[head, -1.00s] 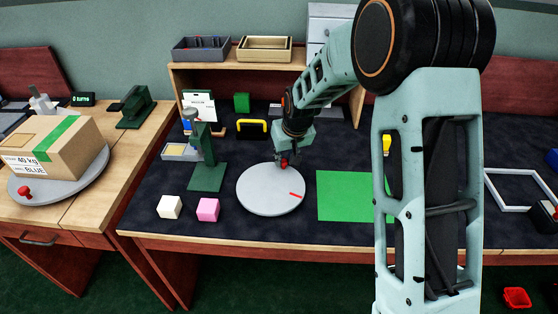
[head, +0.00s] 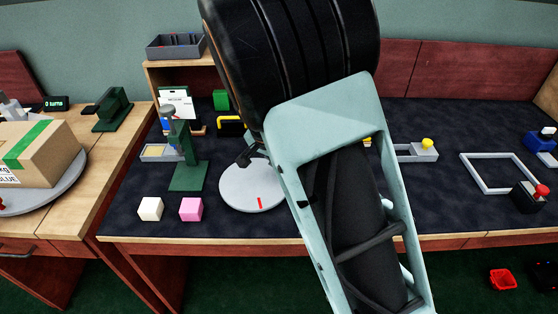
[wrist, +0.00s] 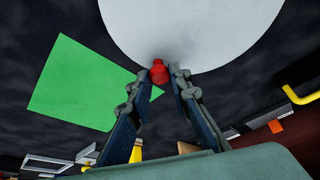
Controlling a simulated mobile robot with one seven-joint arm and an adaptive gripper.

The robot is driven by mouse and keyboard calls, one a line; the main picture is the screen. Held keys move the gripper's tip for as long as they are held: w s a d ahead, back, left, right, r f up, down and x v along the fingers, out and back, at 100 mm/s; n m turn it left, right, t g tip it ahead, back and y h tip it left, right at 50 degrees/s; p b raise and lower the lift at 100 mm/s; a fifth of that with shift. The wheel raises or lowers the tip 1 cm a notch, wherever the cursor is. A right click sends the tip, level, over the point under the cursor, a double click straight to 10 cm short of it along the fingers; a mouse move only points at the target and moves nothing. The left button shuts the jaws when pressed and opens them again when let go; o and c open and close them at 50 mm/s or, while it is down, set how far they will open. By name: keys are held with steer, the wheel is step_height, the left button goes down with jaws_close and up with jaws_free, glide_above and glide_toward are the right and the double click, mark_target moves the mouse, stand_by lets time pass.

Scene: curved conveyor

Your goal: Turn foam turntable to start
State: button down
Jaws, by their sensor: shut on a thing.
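The foam turntable (head: 245,190) is a pale grey disc on the dark bench in the head view, partly covered by my arm. A short red mark (head: 260,203) lies near its front edge. In the wrist view the disc (wrist: 190,30) fills the top, with its red knob (wrist: 158,72) at the near rim. My gripper (wrist: 160,82) is shut on the knob, one finger on each side. In the head view my arm hides the knob and most of the gripper.
A green stand (head: 187,160), a white cube (head: 150,208) and a pink cube (head: 191,209) are left of the disc. A second turntable (head: 62,192) on the left table bears a cardboard box (head: 40,152).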

steer(key=shift+s+m+g+h+p, duration=0.45)
steer(key=shift+s+m, duration=0.55)
steer(key=shift+m, duration=0.4)
steer(key=c, duration=1.8)
jaws_free()
steer(key=shift+r, duration=0.1)
steer(key=shift+s+a+r, duration=0.1)
steer(key=shift+a+r, duration=0.05)
steer(key=shift+r, duration=0.15)
steer(key=v, duration=1.1)
steer(key=shift+s, duration=0.1)
